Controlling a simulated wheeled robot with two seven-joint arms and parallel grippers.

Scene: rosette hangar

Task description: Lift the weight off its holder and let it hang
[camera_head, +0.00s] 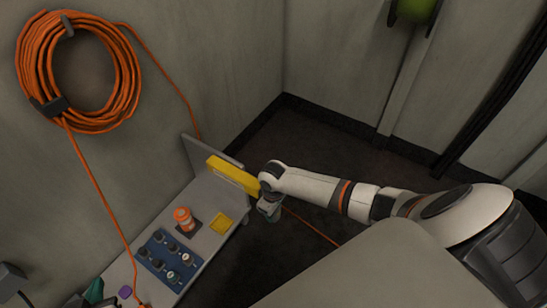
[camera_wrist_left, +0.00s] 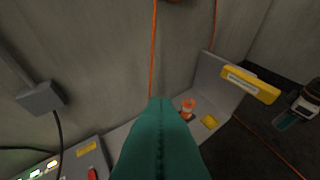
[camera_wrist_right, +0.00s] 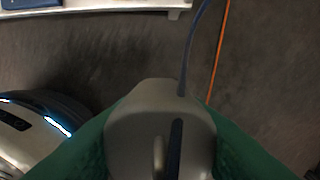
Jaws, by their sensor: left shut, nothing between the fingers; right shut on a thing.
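My right gripper (camera_wrist_right: 160,140) is shut on a smooth grey rounded body (camera_wrist_right: 150,110), which seems to be the weight. It has a dark slot, and a thin dark cord (camera_wrist_right: 188,50) runs from its top out of the right wrist view. In the head view my right gripper (camera_head: 270,211) is just past the right end of the bench, beside a yellow bar (camera_head: 232,174). The held thing is hard to make out there. My left gripper (camera_head: 95,291) is at the lower left; in the left wrist view its green fingers (camera_wrist_left: 158,135) are shut together and empty.
The grey bench (camera_head: 205,241) carries an orange lamp-like cylinder (camera_head: 183,218), a yellow pad (camera_head: 222,223) and a blue knob panel (camera_head: 166,259). An orange cable coil (camera_head: 32,75) hangs on the wall, its cable crossing the bench. Dark floor lies open right of the bench.

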